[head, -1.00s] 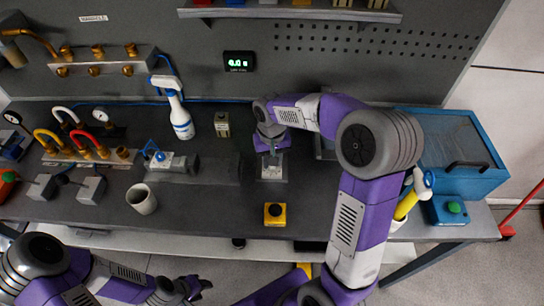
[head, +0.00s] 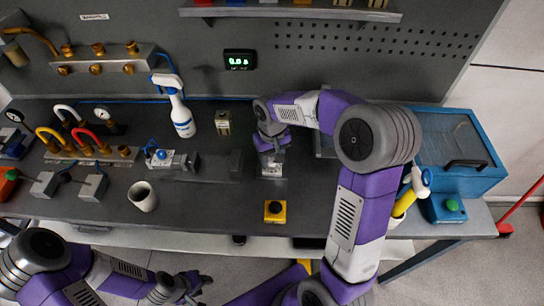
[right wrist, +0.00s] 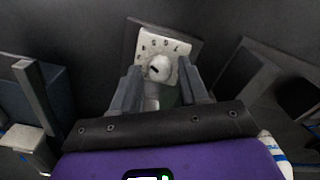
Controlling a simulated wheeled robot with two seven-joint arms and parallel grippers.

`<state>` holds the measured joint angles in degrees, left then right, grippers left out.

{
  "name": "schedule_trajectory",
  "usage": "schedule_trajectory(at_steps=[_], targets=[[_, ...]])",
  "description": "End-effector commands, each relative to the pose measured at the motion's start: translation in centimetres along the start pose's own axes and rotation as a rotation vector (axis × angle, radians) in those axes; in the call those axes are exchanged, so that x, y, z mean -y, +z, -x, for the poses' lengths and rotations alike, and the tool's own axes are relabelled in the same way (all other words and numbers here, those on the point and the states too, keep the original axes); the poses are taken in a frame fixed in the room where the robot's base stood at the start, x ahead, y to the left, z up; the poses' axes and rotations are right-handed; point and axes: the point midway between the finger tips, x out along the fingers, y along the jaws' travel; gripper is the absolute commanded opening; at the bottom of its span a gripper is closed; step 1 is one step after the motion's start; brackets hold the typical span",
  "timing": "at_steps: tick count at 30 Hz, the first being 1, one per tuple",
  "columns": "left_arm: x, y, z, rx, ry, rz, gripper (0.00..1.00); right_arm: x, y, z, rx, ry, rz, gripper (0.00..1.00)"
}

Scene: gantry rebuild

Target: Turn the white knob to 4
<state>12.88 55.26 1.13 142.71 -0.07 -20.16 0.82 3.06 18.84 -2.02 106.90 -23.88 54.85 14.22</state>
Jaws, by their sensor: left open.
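The white knob (right wrist: 160,68) is round with a dark mark on its face. It sits on a pale plate (right wrist: 176,47) with small numerals around it, too blurred to read surely. In the right wrist view my right gripper (right wrist: 158,72) has one finger on each side of the knob, with a narrow gap showing, so it looks open around it. In the head view my right gripper (head: 271,160) is over the plate (head: 271,171) and hides the knob. My left gripper (head: 191,287) is open and empty, low in front of the bench, far from the knob.
A yellow box with a black button (head: 275,211) stands in front of the plate.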

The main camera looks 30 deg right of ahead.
Motion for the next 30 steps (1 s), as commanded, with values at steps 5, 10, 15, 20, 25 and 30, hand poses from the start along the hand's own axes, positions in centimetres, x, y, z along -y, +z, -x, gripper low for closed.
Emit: schedule_trajectory(at_steps=[5, 10, 15, 20, 25, 30], targets=[[0.0, 0.0, 0.0, 0.0, 0.0, 0.0, 0.43, 0.0, 0.0, 0.0, 0.0, 0.0, 0.0, 0.55], [0.0, 0.0, 0.0, 0.0, 0.0, 0.0, 0.43, 0.0, 0.0, 0.1, 0.0, 0.0, 0.0, 0.55], [-0.2, 0.0, 0.5, 0.0, 0.0, 0.0, 0.43, 0.0, -0.1, 2.0, -0.002, 0.0, 0.0, 0.55], [-0.4, 0.1, 1.2, 0.0, 0.0, 0.0, 0.43, 0.0, -0.1, 4.8, -0.003, -0.001, -0.001, 0.55], [-0.6, 0.1, 1.6, 0.0, 0.0, 0.0, 0.43, 0.0, 0.0, 7.0, -0.002, 0.0, -0.001, 0.55], [-0.6, 0.1, 1.7, 0.0, 0.0, 0.0, 0.43, 0.0, 0.0, 7.6, 0.0, 0.0, 0.0, 0.55]])
